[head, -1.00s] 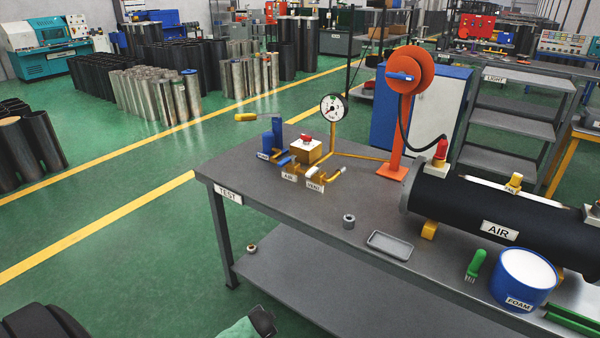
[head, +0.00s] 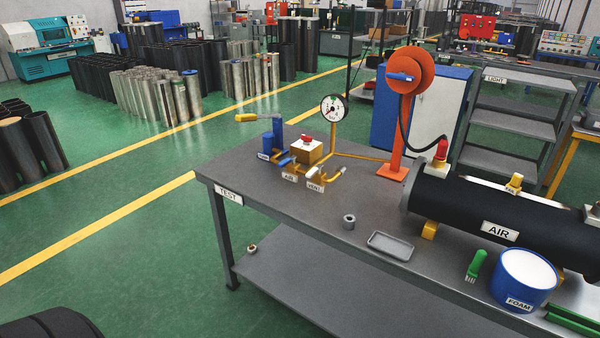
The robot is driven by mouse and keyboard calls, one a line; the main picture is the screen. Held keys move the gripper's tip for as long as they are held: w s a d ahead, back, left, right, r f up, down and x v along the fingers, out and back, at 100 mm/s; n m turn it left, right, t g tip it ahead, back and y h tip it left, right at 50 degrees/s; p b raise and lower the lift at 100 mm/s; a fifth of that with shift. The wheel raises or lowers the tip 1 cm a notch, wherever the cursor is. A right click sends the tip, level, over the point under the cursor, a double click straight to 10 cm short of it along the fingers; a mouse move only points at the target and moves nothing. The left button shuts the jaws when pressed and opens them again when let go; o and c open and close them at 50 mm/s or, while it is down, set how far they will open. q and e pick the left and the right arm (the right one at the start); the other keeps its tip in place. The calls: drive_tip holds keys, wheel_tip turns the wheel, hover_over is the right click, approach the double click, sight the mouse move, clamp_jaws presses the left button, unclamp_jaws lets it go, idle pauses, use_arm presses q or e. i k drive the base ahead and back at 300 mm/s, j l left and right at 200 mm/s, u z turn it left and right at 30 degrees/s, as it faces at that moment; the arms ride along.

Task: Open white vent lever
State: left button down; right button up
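The vent valve is a small brass fitting near the back left of the grey test bench, behind a white VENT label (head: 315,187). Neither of my grippers is in view, and nothing touches the lever. The AIR valve label (head: 290,178) is just left of the vent. A round gauge (head: 334,108) stands on a brass pipe behind the valves.
The bench (head: 280,207) carries a grey ring (head: 349,222), a shallow tray (head: 390,246), a black AIR cylinder (head: 500,212), a blue FOAM tub (head: 524,280) and a green brush (head: 476,266). An orange reel stand (head: 396,140) rises behind. The bench's front left surface is clear.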

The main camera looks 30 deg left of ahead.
sight(317, 169)
drive_tip(key=i+j+u, duration=0.25)
drive_tip(key=j, duration=0.25)
drive_tip(key=i+j+u, duration=0.25)
drive_tip(key=i+j, duration=0.15)
